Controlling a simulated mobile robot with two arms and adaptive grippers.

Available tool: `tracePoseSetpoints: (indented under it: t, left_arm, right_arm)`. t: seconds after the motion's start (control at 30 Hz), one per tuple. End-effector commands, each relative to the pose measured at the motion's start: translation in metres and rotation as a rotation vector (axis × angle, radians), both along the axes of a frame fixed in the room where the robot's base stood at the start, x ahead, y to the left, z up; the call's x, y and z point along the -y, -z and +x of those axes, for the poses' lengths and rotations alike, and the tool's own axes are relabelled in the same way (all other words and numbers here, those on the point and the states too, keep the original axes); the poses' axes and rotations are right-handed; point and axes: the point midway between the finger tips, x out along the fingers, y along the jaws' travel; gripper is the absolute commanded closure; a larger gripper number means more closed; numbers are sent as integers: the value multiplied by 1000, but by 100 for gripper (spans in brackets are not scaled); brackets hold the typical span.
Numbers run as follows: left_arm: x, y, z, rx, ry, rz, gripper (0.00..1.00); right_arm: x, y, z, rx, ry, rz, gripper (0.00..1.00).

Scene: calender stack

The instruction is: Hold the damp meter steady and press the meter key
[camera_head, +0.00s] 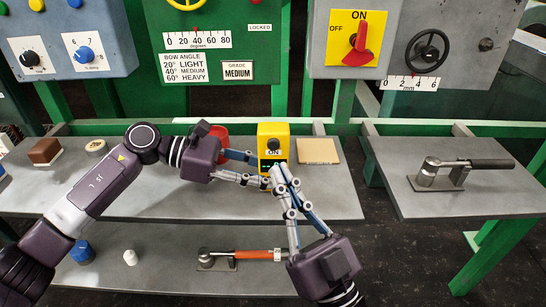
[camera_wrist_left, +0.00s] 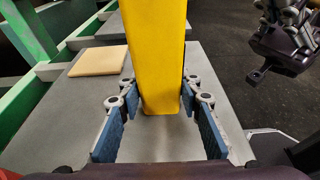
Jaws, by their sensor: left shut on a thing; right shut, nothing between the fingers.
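My left gripper (camera_head: 262,171) comes from the left and is shut on the meter's lower part. In the left wrist view, the meter (camera_wrist_left: 160,55) stands between its two blue-padded fingers (camera_wrist_left: 160,95). My right gripper (camera_head: 278,171) is shut and empty, its fingertips at the lower front of the meter. They hide the meter key, so I cannot tell whether they touch it.
A tan block (camera_head: 318,151) lies right of the meter and a red container (camera_head: 218,131) stands behind my left gripper. A metal clamp with a black handle (camera_head: 478,163) is on the right shelf. An orange-handled tool (camera_head: 255,255) lies on the lower shelf.

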Motion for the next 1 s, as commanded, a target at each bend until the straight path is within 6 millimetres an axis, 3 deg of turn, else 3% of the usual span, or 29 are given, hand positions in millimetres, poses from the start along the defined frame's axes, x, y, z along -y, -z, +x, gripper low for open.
tracePoseSetpoints:
  t: [0.43, 0.47, 0.6, 1.0]
  left_arm:
    - [0, 0, 1, 0, -1, 0, 81]
    - [0, 0, 1, 0, -1, 0, 64]
    - [0, 0, 0, 0, -1, 0, 49]
    - [-7, -2, 1, 1, -2, 1, 47]
  right_arm:
    - [0, 0, -5, 0, 1, -1, 100]
    - [0, 0, -5, 0, 1, -1, 100]
    - [0, 0, -5, 0, 1, -1, 100]
    - [0, 0, -5, 0, 1, -1, 100]
